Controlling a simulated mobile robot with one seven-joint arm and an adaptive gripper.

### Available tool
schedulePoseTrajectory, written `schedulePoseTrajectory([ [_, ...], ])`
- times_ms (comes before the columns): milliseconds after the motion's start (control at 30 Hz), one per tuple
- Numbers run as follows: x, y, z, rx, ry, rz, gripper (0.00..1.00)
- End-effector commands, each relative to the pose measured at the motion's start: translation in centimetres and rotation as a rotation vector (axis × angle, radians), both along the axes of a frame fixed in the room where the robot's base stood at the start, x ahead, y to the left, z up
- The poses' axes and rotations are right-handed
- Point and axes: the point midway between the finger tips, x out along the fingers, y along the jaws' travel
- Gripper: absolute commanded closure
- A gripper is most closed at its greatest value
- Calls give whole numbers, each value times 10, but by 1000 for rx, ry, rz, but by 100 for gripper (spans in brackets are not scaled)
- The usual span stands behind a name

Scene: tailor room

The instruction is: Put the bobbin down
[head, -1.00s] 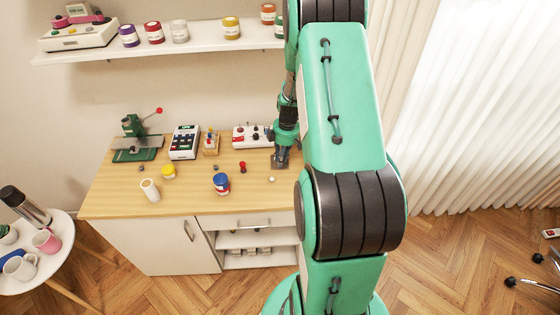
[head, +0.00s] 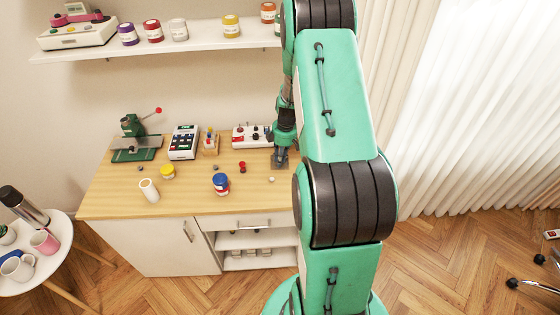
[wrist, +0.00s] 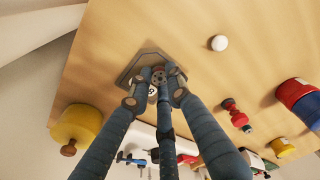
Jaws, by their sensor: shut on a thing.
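My gripper (head: 281,158) is at the right end of the wooden worktop, just in front of the control box. In the wrist view its three fingers (wrist: 158,82) are closed together around a small round piece with holes in its face, which looks like the bobbin (wrist: 158,76). The fingers hide most of it. A dark grey hexagonal plate (wrist: 136,66) lies directly beneath the fingertips on the worktop. I cannot tell whether the bobbin touches the plate.
On the worktop (head: 120,205) stand a green press (head: 135,140), a keypad device (head: 184,142), a control box (head: 250,136), a blue-and-red jar (head: 220,184), a red piece (head: 242,167) and a white ball (head: 271,180). A shelf (head: 150,52) hangs above.

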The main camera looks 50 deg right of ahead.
Motion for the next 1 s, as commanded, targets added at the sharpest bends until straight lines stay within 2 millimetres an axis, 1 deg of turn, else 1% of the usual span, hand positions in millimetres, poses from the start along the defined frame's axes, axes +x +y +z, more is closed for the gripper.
schedulePoseTrajectory([
  [67, 0, 0, -5, -1, -1, 0, 91],
  [333, 0, 0, -4, -1, -1, 0, 91],
  [500, 0, 0, -8, -1, -1, 0, 91],
  [533, 0, 0, -8, -1, -1, 0, 78],
  [600, 0, 0, -7, -1, -1, 0, 64],
  [1000, 0, 0, -6, -1, -1, 0, 63],
])
